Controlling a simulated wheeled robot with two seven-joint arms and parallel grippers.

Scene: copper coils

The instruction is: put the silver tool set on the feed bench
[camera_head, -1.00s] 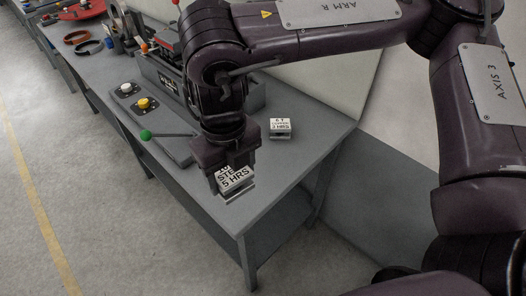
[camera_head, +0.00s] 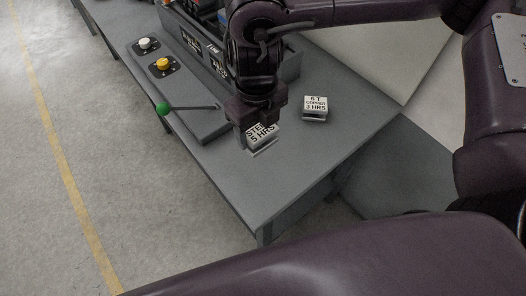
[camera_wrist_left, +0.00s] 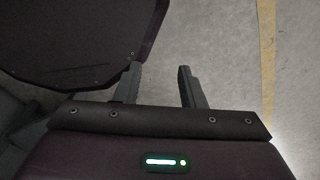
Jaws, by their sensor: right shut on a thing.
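A silver tool set (camera_head: 265,146) with a white label reading "STE…" and "5 HRS" is in my right gripper (camera_head: 262,128), which points down and is shut on it. The fingers and the palm cover part of the label. The tool set is over the near end of the grey feed bench (camera_head: 245,189), at or close above its top; I cannot tell whether it touches. My left gripper (camera_wrist_left: 157,78) is open and empty in the left wrist view, above bare floor. It does not show in the head view.
A second silver block (camera_head: 315,107), labelled "6 T COPPER 3 HRS", stands on the bench to the right. A control panel with a white button (camera_head: 144,43), a yellow button (camera_head: 163,64) and a green-knobbed lever (camera_head: 163,109) lies left. The bench's near corner is clear.

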